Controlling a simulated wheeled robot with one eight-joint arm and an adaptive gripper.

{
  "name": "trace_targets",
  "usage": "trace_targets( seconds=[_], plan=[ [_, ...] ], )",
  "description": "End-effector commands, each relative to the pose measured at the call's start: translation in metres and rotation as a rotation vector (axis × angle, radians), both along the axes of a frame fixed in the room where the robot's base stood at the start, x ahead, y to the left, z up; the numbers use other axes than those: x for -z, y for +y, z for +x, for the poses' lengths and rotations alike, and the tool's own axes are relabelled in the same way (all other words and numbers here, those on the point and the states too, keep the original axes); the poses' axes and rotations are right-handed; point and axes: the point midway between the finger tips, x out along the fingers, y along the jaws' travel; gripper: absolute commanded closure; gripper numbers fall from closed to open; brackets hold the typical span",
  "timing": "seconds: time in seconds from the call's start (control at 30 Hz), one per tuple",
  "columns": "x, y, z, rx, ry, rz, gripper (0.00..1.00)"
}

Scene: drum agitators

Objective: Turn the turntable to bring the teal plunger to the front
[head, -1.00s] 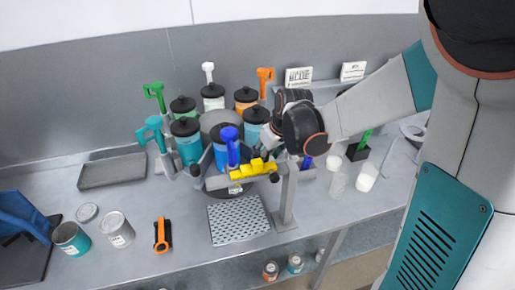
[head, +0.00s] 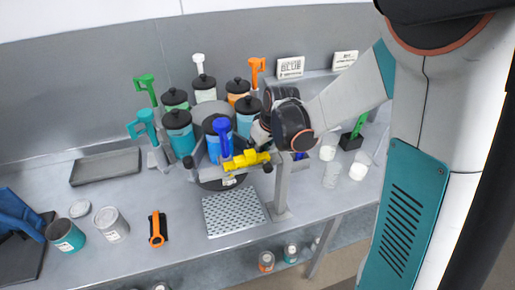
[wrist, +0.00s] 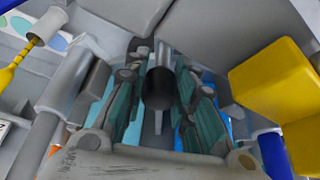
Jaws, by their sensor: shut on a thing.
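The turntable (head: 221,184) stands on the bench with several lidded paint canisters around a grey centre. The teal plunger (head: 147,124) is at its left side, beside a teal canister (head: 179,136). A blue plunger (head: 222,134) is at the front, behind a yellow block (head: 246,160). In the head view my gripper is at the turntable's right side, largely hidden behind my wrist. In the wrist view my gripper (wrist: 160,100) is shut on a dark grey, round-ended peg (wrist: 161,88); I cannot tell what the peg joins.
Green (head: 146,84), white (head: 198,62) and orange (head: 257,70) plungers stand at the back. A grey post (head: 279,190) is close to the turntable's front right. A perforated plate (head: 234,213) lies in front. A tray (head: 105,166) lies left; cups (head: 357,171) stand right.

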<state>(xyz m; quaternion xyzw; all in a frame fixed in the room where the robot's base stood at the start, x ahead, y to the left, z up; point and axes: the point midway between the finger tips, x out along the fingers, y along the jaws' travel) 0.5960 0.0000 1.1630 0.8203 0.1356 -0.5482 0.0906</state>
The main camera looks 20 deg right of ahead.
Motion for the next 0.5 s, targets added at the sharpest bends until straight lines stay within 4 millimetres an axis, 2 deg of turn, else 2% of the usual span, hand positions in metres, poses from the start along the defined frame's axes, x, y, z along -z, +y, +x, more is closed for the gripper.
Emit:
trace_targets(
  seconds=[0.27, 0.5],
  plan=[
    [0.000, -0.007, 0.004, -0.030, -0.001, 0.001, 1.00],
    [0.001, -0.024, 0.015, -0.115, -0.001, 0.000, 1.00]
  ],
)
